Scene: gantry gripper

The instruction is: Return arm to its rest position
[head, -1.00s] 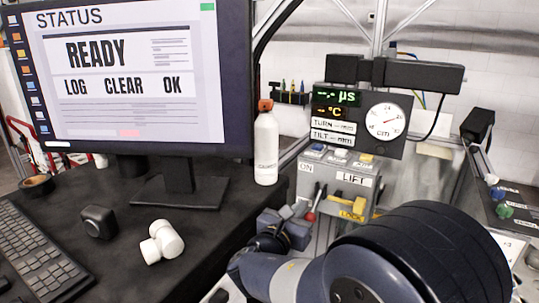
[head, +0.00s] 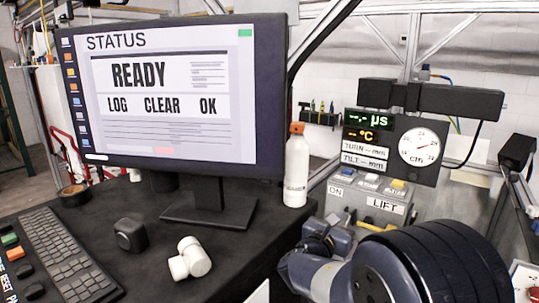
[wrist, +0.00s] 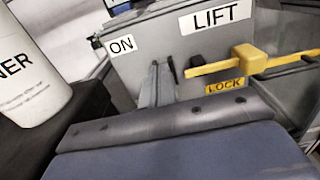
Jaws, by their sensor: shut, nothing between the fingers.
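My gripper (wrist: 158,84) is shut and empty. In the wrist view its thin fingers point at the front of the grey control box, between the ON label and the yellow lever; I cannot tell whether they touch it. In the head view my gripper (head: 328,228) is small and partly hidden behind my bent blue-grey arm, just below the control box (head: 338,204).
The control box has a LIFT label (wrist: 222,17) and a yellow lever (wrist: 245,62) marked LOCK. A white bottle (head: 296,172) stands at the desk edge, left of the box. A monitor (head: 170,95), keyboard (head: 65,245) and white cylinders (head: 190,260) are on the black desk (head: 235,245).

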